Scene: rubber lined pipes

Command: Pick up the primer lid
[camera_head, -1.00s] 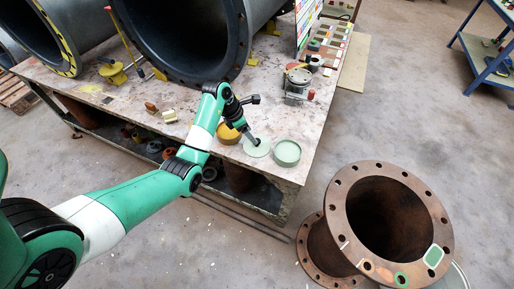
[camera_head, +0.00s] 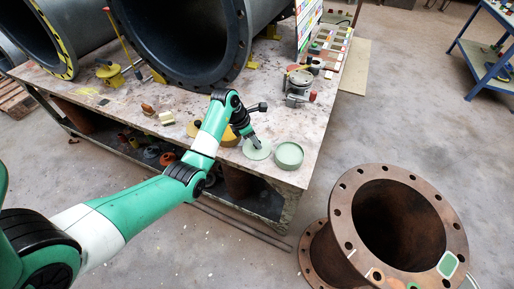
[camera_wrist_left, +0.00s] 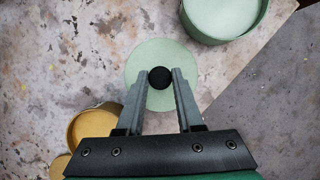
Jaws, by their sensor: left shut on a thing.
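The primer lid (camera_wrist_left: 152,52) is a pale green disc with a round black knob (camera_wrist_left: 160,77) at its middle. In the head view the lid (camera_head: 263,154) is at the bench's front edge, just left of an open pale green tin (camera_head: 289,154). My left gripper (camera_head: 256,145) reaches down over the lid. In the left wrist view its two fingers are closed on the black knob, one on each side. The lid appears at bench level; I cannot tell whether it touches the bench. My right gripper is in neither view.
A yellow tin (camera_wrist_left: 88,126) stands close on the other side of the lid. The pale green tin also shows in the wrist view (camera_wrist_left: 222,18). A large dark pipe (camera_head: 180,35) lies behind on the bench. A rusty flanged pipe (camera_head: 400,220) stands on the floor.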

